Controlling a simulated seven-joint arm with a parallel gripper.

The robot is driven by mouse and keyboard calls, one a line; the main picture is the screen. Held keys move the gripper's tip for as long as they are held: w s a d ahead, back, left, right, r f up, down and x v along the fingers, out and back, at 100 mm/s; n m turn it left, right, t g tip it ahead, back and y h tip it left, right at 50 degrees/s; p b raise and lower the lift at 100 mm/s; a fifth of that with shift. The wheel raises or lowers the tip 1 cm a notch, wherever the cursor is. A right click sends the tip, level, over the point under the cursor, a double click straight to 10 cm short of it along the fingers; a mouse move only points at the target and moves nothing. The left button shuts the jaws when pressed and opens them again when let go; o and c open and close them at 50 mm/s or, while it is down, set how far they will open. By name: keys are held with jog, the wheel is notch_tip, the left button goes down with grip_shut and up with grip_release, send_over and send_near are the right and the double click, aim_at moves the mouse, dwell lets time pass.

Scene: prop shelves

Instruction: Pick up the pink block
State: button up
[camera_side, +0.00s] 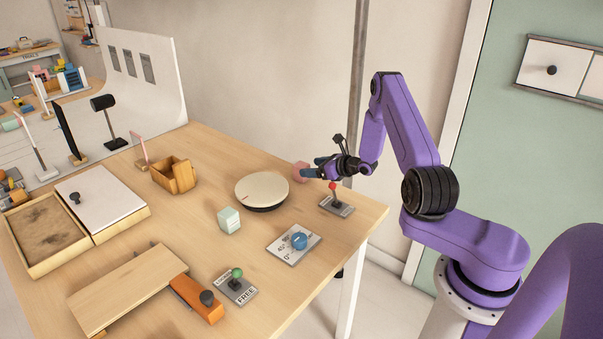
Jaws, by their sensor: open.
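The pink block (300,171) sits at the far right part of the wooden table, just behind and to the left of my gripper. Its right side is partly hidden by the gripper. My gripper (316,168) is open, with its dark blue fingers pointing left beside the block. I cannot tell from this view whether the fingers touch the block or are only in front of it.
A lever with a red knob (333,187) stands just below my gripper. A round turntable (262,188) is to the left, with a pale green block (229,220) nearer the front. A blue knob dial (298,241) and a wooden box (173,175) are also on the table (330,262).

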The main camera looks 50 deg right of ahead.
aim_at(307, 167)
jog(key=shift+x, duration=2.85)
jog(key=c, duration=1.2)
